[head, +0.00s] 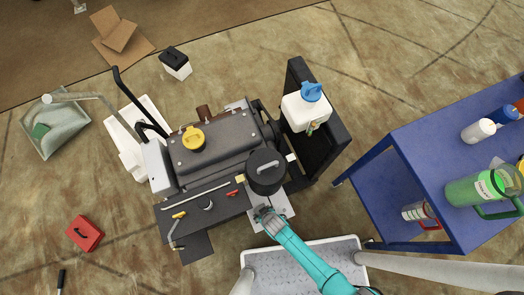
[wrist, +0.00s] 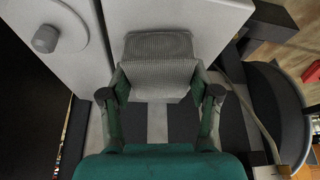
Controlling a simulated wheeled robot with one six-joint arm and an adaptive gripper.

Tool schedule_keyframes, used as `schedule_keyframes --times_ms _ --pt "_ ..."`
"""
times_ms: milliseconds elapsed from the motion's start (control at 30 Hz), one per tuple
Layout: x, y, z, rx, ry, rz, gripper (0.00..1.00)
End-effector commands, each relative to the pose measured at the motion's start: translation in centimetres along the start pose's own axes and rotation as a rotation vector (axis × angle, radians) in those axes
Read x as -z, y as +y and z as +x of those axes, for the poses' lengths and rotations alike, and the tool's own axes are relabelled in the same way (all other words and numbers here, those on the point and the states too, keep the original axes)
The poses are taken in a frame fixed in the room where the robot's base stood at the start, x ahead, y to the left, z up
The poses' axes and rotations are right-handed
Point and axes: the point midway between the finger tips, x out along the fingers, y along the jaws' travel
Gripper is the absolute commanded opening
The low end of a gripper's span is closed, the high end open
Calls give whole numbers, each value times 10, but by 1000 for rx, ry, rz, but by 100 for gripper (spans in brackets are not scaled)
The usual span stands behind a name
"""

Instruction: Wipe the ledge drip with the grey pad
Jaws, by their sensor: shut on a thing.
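My gripper (wrist: 160,93) is shut on the grey pad (wrist: 160,72), a ribbed, folded-looking block held between its two fingers in the wrist view. In the head view my gripper (head: 264,212) is at the near right corner of the engine-like machine, just below the black round canister. The pad is hard to make out there. The dark ledge (head: 222,205) runs along the machine's near side, left of my gripper. I cannot make out a drip on it in either view; whether the pad touches a surface is unclear.
The black canister (head: 265,181) stands close beyond my gripper. A yellow-handled tool (head: 177,228), a red clip and a dark ring lie along the ledge. A white jug with a blue cap (head: 306,111) stands behind. A blue cart (head: 400,180) is at right.

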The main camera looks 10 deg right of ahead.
Motion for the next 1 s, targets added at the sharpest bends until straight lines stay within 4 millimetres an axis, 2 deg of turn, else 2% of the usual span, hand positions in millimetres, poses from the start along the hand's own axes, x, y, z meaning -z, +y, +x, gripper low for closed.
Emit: schedule_keyframes --times_ms 300,467,667,1000 --pt "-24 -5 -7 1 -1 -2 22" --pt "-30 -6 -10 0 0 -1 22" --pt "-28 -6 -11 0 0 1 22" --pt "-8 -1 0 0 0 1 22"
